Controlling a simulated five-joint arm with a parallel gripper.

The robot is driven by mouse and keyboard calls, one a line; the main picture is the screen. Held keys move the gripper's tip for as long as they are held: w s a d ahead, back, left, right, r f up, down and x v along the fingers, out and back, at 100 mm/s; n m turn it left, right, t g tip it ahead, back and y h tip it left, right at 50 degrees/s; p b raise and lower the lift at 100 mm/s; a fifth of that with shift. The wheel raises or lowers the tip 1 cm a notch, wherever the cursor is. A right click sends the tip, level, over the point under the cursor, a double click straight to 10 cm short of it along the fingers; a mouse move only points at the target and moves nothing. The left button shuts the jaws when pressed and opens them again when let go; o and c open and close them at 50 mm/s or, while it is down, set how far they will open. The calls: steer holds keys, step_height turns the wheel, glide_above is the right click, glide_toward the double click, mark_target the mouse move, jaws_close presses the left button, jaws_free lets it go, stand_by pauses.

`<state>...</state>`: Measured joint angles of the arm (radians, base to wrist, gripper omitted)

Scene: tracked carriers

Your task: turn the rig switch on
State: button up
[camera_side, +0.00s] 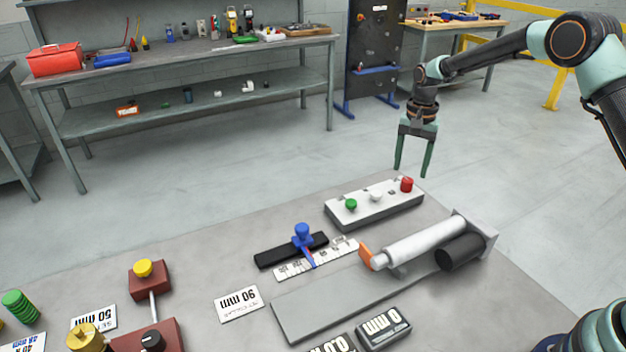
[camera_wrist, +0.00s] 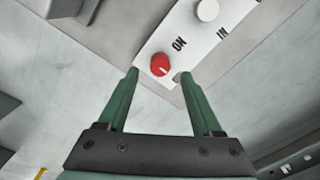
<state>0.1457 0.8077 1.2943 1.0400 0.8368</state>
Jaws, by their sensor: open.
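The switch panel (camera_side: 374,211) is a pale box on the table with a green knob (camera_side: 351,204), a white knob (camera_side: 375,195) and a red knob (camera_side: 407,184). In the wrist view, the red knob (camera_wrist: 160,65) has a pale pointer mark and stands next to the printed word ON; the white knob (camera_wrist: 207,10) is farther up, near the word IN. My gripper (camera_side: 411,172) points down above the red end of the panel. Its green fingers are open and empty. In the wrist view the fingertips (camera_wrist: 159,74) lie on either side of the red knob; contact cannot be told.
A white cylinder (camera_side: 425,242) on a grey rail stands in front of the panel. A blue-handled slider (camera_side: 303,234) sits left of it. Number cards (camera_side: 239,303) and a red two-part device (camera_side: 150,280) lie farther left. The floor behind the panel is clear.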

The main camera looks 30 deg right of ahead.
mark_target(408, 180)
steer(key=shift+f, duration=1.85)
jaws_close()
